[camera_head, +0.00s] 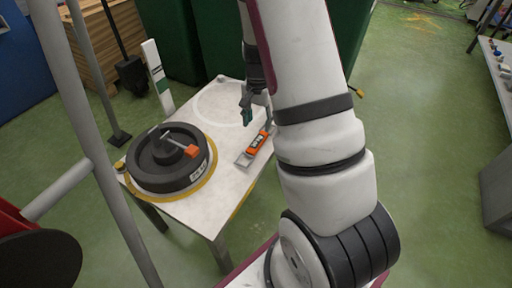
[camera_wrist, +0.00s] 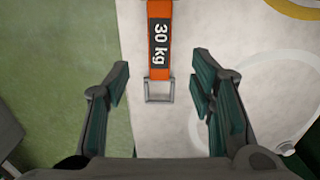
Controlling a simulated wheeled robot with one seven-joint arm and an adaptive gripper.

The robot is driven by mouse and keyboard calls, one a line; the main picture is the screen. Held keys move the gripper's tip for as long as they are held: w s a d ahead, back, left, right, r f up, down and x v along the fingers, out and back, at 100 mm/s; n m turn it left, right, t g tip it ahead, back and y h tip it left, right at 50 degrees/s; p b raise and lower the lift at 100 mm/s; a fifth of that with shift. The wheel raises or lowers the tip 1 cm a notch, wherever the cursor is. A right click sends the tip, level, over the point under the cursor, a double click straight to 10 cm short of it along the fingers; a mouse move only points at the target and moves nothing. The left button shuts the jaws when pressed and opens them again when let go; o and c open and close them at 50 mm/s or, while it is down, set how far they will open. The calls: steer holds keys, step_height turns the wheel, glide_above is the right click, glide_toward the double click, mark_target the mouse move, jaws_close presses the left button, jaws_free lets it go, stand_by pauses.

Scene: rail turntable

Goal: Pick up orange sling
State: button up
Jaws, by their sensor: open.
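The orange sling (camera_head: 257,142) lies on the white table top (camera_head: 200,212), near its right edge. In the wrist view the sling (camera_wrist: 160,72) is an orange strap with a dark "30 kg" label and a metal loop at its near end. My gripper (camera_head: 257,112) is over the table, just beyond the sling in the head view. In the wrist view my gripper (camera_wrist: 160,92) is open and empty. Its two fingers stand to the left and right of the sling's metal loop, apart from it. The far end of the sling is cut off in the wrist view.
A black round turntable (camera_head: 170,160) with a yellow rim and an orange block stands on the table's left part. Grey poles (camera_head: 85,130) cross the left side. Green floor (camera_head: 430,190) is open at right.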

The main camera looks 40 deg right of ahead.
mark_target(258, 141)
step_height(258, 141, down, 8)
steer(key=b, duration=0.3)
steer(key=shift+s+f+b, duration=0.1)
steer(key=shift+f+b, duration=0.1)
steer(key=shift+b, duration=0.15)
steer(key=shift+r, duration=0.1)
jaws_close()
